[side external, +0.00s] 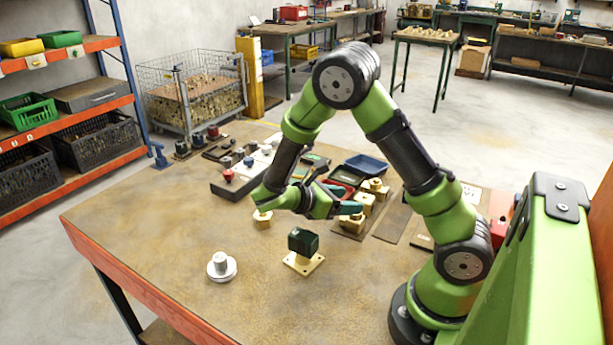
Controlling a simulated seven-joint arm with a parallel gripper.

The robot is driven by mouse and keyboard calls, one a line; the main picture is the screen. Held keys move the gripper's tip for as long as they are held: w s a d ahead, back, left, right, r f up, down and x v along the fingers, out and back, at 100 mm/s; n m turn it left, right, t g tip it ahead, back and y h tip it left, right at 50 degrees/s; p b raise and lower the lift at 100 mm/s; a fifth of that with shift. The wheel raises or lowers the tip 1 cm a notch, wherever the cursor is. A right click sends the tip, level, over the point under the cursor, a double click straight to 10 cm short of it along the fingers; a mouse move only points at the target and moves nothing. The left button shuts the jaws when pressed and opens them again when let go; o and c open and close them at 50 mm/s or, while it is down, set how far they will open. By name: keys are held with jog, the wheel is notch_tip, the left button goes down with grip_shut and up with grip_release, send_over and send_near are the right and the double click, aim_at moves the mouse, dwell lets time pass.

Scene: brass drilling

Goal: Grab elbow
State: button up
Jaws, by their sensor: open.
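Several brass fittings that look like elbows stand on the table right of my gripper. One brass fitting (352,222) is on a dark plate just below the lower finger. Another (365,201) is just behind it, and one more (376,187) is further back. A separate brass piece (263,219) stands left, under my wrist. My gripper (350,199) is open, with its teal fingers pointing right near the fittings. Nothing shows clearly between the fingers. I cannot tell whether the fingers touch a fitting.
A blue tray (365,165) and a strip of coloured knobs (230,178) lie behind. The front left is clear.

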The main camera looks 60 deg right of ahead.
aim_at(352, 219)
notch_tip(352, 219, down, 3)
jog(key=shift+f, duration=0.2)
jog(key=shift+x, duration=2.55)
jog(key=shift+a+f, duration=0.1)
grip_shut()
